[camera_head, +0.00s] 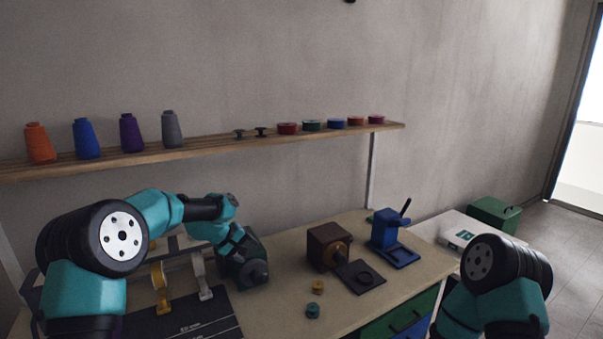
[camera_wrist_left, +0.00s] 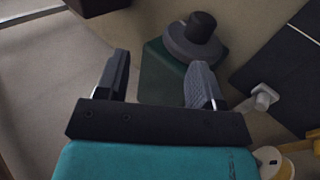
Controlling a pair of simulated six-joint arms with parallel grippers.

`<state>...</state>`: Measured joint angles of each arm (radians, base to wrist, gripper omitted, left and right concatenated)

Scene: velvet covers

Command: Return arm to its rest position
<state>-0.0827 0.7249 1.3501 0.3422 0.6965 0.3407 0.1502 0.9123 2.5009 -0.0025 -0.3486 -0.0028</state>
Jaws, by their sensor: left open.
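My left arm comes in from the left and bends down over the bench, with its left gripper (camera_head: 234,243) low beside a dark green device with a round dark knob (camera_head: 254,272). In the left wrist view the two fingers of the left gripper (camera_wrist_left: 160,64) are spread wide with nothing held between them. The dark green device (camera_wrist_left: 162,76) shows past the fingers, its knob beyond the right finger. I cannot tell whether the fingers touch it. Only a teal and black part of my right arm shows at lower right; its gripper is out of view.
A dark mat (camera_head: 190,322) with a grey and yellow stand (camera_head: 160,288) lies beside the left arm. A brown box device (camera_head: 328,246) and a blue press (camera_head: 390,238) stand to the right. The wall shelf (camera_head: 200,144) holds thread cones and small tins. The front middle bench is mostly clear.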

